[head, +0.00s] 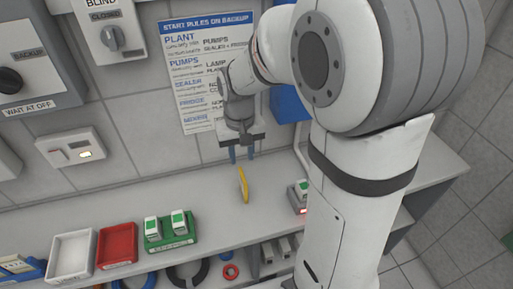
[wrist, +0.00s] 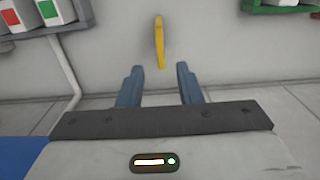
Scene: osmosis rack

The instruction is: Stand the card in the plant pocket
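A thin yellow piece, likely the card (head: 243,185), is seen nearly edge-on over the grey bench, below my gripper (head: 241,154). I cannot tell whether it rests on the bench. In the wrist view the yellow piece (wrist: 159,42) lies just beyond the gap between my blue fingertips (wrist: 158,70). My gripper is open, with nothing between its fingers. A blue holder with card-like pieces (head: 20,268) is cut off at the lower left. I cannot make out which pocket is the plant pocket.
A white tray (head: 72,256), a red tray (head: 117,245) and a green holder with two white-and-green blocks (head: 170,238) stand on the bench's left. A small device (head: 298,197) sits right, partly behind my arm. A rules poster (head: 190,70) hangs behind.

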